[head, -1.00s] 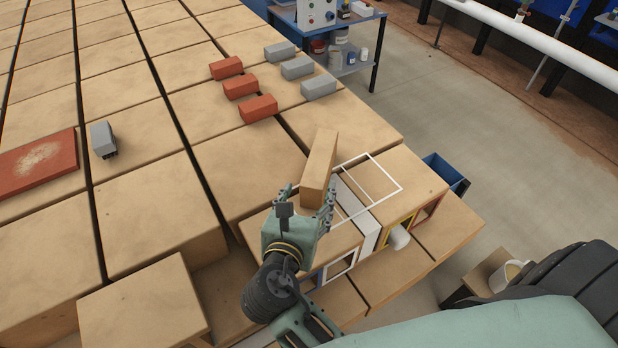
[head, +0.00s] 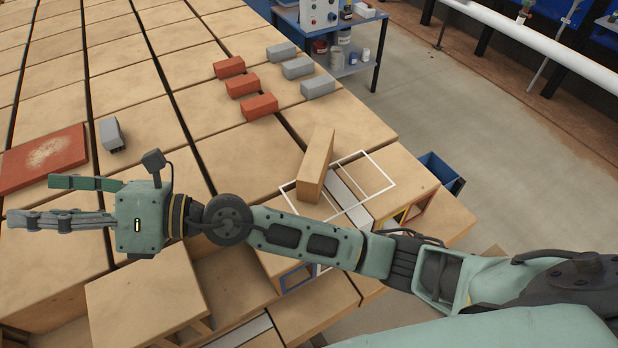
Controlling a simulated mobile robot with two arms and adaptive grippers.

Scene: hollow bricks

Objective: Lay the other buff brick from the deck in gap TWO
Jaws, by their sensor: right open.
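A buff brick (head: 315,163) lies at a slant in the left part of a white outlined frame (head: 378,160) on top of the large buff blocks. No gripper touches it. My right gripper (head: 32,201) is open and empty over the blocks at the left, well apart from the brick, with its fingers pointing left. My right arm crosses in front of the brick and hides part of the blocks and the frame's near side. I cannot read any gap label. My left gripper is not in view.
Red bricks (head: 243,85) and grey bricks (head: 318,87) stand in two rows at the back. A grey brick (head: 112,135) stands beside a red slab (head: 42,158) at the left. A blue bin (head: 440,172) is off the right edge. Dark gaps run between the blocks.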

